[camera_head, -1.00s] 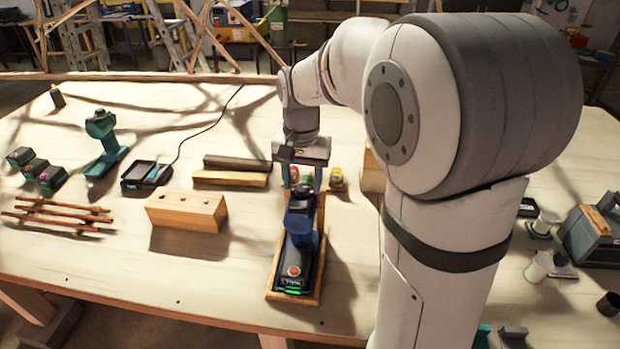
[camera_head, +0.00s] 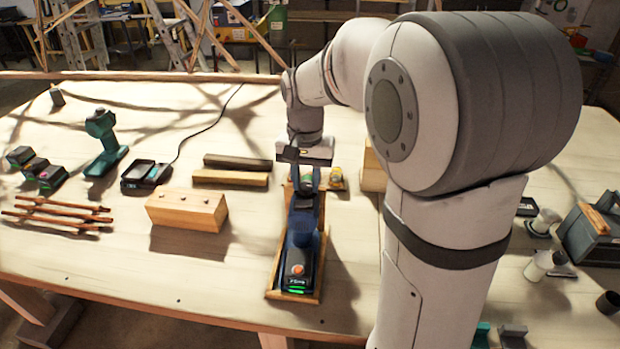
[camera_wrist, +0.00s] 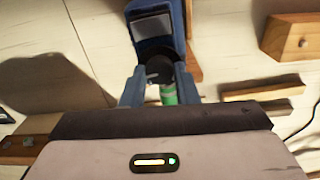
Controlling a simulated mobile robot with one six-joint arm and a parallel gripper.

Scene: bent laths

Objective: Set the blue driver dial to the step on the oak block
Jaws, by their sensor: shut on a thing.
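The blue driver (camera_head: 300,250) lies in a wooden cradle (camera_head: 272,285) near the table's front edge, with an orange button and green lit bars at its near end. My gripper (camera_head: 304,192) is over its far end and shut on the dark dial. In the wrist view the dial (camera_wrist: 158,69) sits between the two blue-grey fingers (camera_wrist: 160,82); its marking cannot be read. The oak block (camera_head: 187,211) stands left of the driver, with small dark studs on top. Part of the block also shows in the wrist view (camera_wrist: 285,38).
Two laths (camera_head: 231,178) lie behind the oak block. A charger (camera_head: 147,174), a teal driver (camera_head: 104,145), several batteries (camera_head: 52,179) and thin sticks (camera_head: 58,214) are at left. Small items (camera_head: 337,178) stand just beyond my gripper. The table between block and cradle is clear.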

